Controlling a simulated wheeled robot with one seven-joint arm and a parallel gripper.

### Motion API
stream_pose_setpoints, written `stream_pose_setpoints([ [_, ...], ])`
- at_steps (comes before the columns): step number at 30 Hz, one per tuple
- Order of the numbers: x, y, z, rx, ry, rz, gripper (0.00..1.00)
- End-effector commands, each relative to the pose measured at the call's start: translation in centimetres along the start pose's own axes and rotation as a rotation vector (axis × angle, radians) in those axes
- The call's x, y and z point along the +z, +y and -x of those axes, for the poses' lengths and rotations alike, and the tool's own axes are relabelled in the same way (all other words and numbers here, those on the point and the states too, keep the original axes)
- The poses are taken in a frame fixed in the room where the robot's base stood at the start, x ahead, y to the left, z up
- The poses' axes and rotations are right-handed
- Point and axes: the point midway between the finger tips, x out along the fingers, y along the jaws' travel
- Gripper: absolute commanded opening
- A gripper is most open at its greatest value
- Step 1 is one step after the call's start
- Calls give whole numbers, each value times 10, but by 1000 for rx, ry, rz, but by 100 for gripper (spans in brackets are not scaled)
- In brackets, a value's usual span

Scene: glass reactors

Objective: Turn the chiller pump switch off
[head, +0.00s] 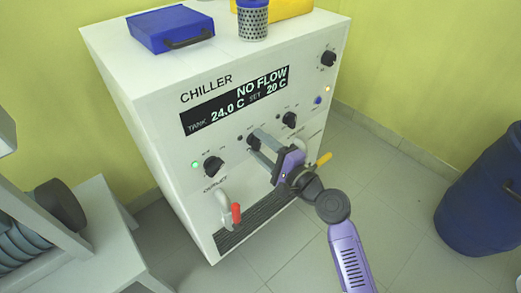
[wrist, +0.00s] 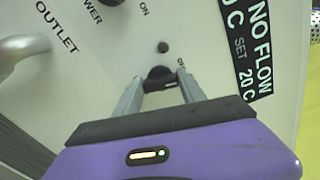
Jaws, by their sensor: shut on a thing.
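The white chiller (head: 150,90) stands in the middle of the head view, its dark display (head: 235,100) reading NO FLOW, 24.0 C and SET 20 C. Several black knobs are on its front. My gripper (head: 255,145) reaches the panel from the lower right, its fingers shut on the middle black knob (wrist: 160,74) below the display. In the wrist view the fingertips (wrist: 163,88) are on both sides of this knob. The knob's label is mostly hidden, so I cannot read which switch it is.
Left of it is another knob (head: 213,166) beside a lit green lamp (head: 195,165). More knobs sit at right (head: 289,119) and upper right (head: 328,58). A red-handled valve (head: 236,213) and a yellow handle (head: 324,158) stick out lower down. A blue drum (head: 485,200) stands right.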

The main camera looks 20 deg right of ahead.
Motion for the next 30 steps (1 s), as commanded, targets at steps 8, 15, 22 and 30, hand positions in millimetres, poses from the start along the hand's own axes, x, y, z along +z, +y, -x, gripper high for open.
stream_pose_setpoints([
  [8,0,3,0,1,-2,169,7],
  [15,0,2,0,1,-1,242,7],
  [22,0,2,0,2,-2,261,7],
  [30,1,2,0,2,-2,262,7],
])
